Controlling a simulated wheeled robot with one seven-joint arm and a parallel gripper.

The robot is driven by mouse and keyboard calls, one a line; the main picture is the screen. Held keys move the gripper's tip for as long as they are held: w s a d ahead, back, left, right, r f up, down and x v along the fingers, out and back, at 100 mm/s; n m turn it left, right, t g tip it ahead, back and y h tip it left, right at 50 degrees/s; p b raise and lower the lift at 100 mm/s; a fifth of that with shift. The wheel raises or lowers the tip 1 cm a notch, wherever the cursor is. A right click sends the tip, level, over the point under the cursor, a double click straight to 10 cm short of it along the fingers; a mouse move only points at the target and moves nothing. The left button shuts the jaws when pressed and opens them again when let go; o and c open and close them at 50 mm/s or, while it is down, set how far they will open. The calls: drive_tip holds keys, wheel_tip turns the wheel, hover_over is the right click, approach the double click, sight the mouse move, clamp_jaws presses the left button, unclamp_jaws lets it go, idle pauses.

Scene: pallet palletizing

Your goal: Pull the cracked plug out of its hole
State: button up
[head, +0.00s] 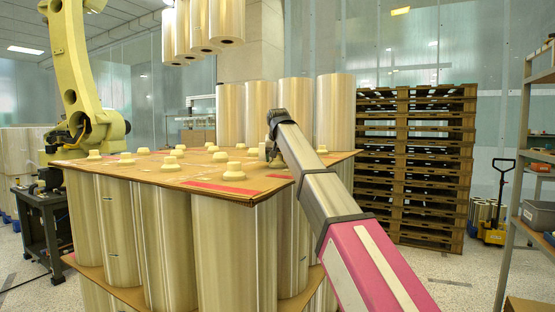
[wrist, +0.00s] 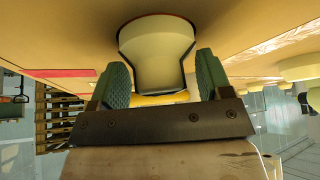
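Several cream plugs, one of them a wide-rimmed plug (head: 233,172), stand in the brown top sheet (head: 205,186) of the pallet load in the head view. My gripper (head: 270,152) is low over this sheet at its right part. In the wrist view my gripper (wrist: 162,72) has its two green-padded fingers on either side of a cream plug (wrist: 156,45). A narrow gap shows between the plug and the right finger, so the fingers look open. The plug sits against the sheet. I see no crack on it, and cannot tell which plug is cracked.
Tall film rolls (head: 335,112) stand behind the sheet, close to my arm. A yellow robot arm (head: 78,75) is at the left, with more rolls (head: 226,22) hanging above. Stacked wooden pallets (head: 415,165) and a shelf (head: 520,190) are to the right.

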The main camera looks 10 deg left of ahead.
drive_tip(key=shift+w, duration=0.1)
drive_tip(key=shift+c, duration=0.3)
drive_tip(key=shift+r, duration=0.15)
drive_tip(key=shift+c, duration=0.4)
drive_tip(key=shift+r, duration=0.25)
clamp_jaws()
drive_tip(key=shift+r, duration=0.1)
drive_tip(key=shift+r, duration=0.3)
drive_tip(key=shift+r, duration=2.6)
